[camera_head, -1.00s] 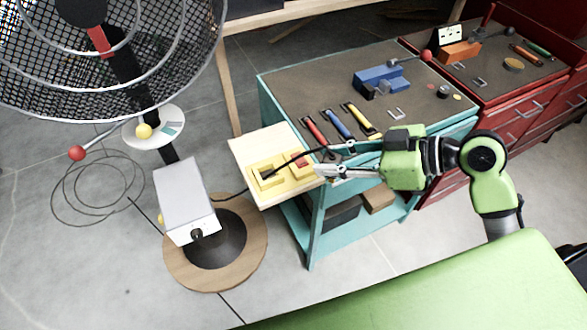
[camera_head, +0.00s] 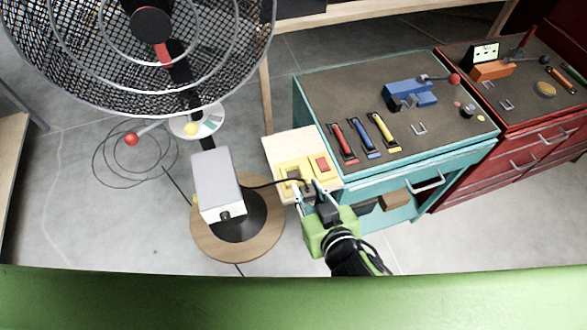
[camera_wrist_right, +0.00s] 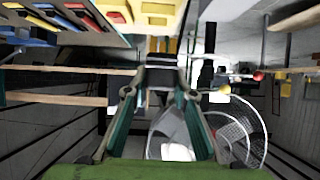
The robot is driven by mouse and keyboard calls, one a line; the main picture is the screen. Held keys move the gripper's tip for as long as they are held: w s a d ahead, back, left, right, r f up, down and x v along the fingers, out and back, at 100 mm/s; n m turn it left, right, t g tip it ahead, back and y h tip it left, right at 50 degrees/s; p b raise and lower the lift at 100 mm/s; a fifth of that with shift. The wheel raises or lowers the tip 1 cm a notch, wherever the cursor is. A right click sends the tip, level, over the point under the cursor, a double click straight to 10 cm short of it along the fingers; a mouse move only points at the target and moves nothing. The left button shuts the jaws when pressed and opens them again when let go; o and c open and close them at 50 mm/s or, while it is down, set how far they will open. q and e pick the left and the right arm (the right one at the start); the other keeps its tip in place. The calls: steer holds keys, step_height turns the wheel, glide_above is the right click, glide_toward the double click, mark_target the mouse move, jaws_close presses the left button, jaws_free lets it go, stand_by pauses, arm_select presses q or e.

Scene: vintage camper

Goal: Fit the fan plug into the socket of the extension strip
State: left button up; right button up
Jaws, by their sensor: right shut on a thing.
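The extension strip (camera_head: 303,172) is a yellow block with a red switch (camera_head: 321,163), lying on a pale wooden board beside the teal cabinet. My right gripper (camera_head: 302,190) is at the strip's near left part, by its socket recess. It is shut on the dark fan plug (camera_wrist_right: 162,74), which shows between the fingertips in the right wrist view. The black cable (camera_head: 262,185) runs from the fan's grey box to the gripper. The fingers partly hide the socket, and I cannot tell whether the plug touches it. My left gripper is not in view.
The fan (camera_head: 150,45) stands at the left on a round wooden base (camera_head: 205,243), with its grey box (camera_head: 217,180) close to the strip. The teal cabinet (camera_head: 330,85) carries tools and a blue block. A red cabinet (camera_head: 525,125) stands at the right.

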mark_target(307, 190)
step_height(307, 190, up, 3)
steer(key=s+a, duration=0.1)
steer(key=a, duration=0.2)
steer(key=w+f+b, duration=0.3)
steer(key=w, duration=0.1)
steer(key=w+f+b, duration=0.3)
steer(key=w, duration=0.1)
steer(key=w+f+b, duration=0.3)
steer(key=w, duration=0.2)
steer(key=shift+a, duration=0.1)
steer(key=f+b, duration=0.4)
steer(key=shift+w+b, duration=0.35)
steer(key=shift+w, duration=0.05)
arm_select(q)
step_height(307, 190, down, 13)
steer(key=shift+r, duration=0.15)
arm_select(e)
steer(key=o, duration=1.1)
steer(key=shift+s, duration=0.1)
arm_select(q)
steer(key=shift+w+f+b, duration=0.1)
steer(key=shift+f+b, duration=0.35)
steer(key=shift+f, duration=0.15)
arm_select(e)
steer(key=v, duration=1.2)
